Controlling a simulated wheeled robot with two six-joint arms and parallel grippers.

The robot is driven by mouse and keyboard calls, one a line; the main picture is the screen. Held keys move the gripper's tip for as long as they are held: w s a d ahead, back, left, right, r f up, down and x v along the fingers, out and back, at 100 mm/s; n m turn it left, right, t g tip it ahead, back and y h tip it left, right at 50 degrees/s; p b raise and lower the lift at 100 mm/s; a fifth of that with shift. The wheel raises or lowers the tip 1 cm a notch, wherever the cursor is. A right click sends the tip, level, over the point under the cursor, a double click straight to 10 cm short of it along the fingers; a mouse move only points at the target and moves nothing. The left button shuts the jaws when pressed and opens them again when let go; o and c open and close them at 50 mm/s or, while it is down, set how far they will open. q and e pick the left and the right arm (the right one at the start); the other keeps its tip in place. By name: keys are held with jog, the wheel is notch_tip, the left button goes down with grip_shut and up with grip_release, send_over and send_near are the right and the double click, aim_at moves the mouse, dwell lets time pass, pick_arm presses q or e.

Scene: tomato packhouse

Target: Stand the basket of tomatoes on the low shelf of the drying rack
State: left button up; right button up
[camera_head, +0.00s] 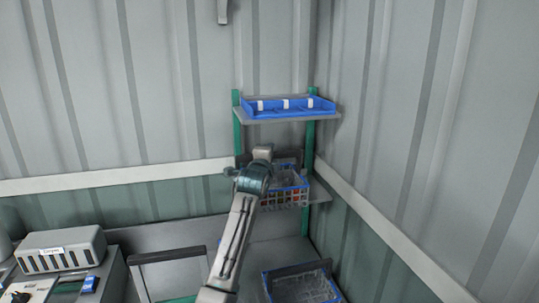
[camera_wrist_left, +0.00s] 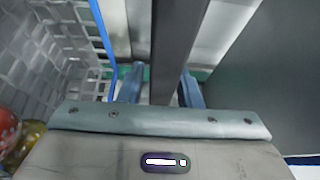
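A basket (camera_head: 283,198) with a blue rim and pale mesh walls stands on the lower shelf (camera_head: 318,190) of the green-posted drying rack (camera_head: 237,130). My left arm reaches up to it and hides part of it. My left gripper (camera_head: 259,158) is at the basket's left side. In the left wrist view, the basket's mesh wall (camera_wrist_left: 62,40) is at left, with a red tomato (camera_wrist_left: 8,128) and a yellowish one at the edge. A dark bar (camera_wrist_left: 178,40), apparently the handle, passes between my finger tips (camera_wrist_left: 160,88), with a narrow gap beside the left finger. My right gripper is not in view.
A blue tray (camera_head: 290,112) with white pieces sits on the rack's upper shelf, above my gripper. Another blue-rimmed basket (camera_head: 300,290) is below, at the bottom. A grey labelled box (camera_head: 62,250) stands at left. Corrugated walls close in behind and at right.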

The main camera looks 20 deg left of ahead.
pick_arm(q)
jog(key=shift+o, duration=0.6)
jog(key=shift+r, duration=0.15)
jog(key=s+d+b, duration=0.1)
jog(key=s+b, duration=0.3)
jog(key=s, duration=0.8)
jog(key=shift+d, duration=0.15)
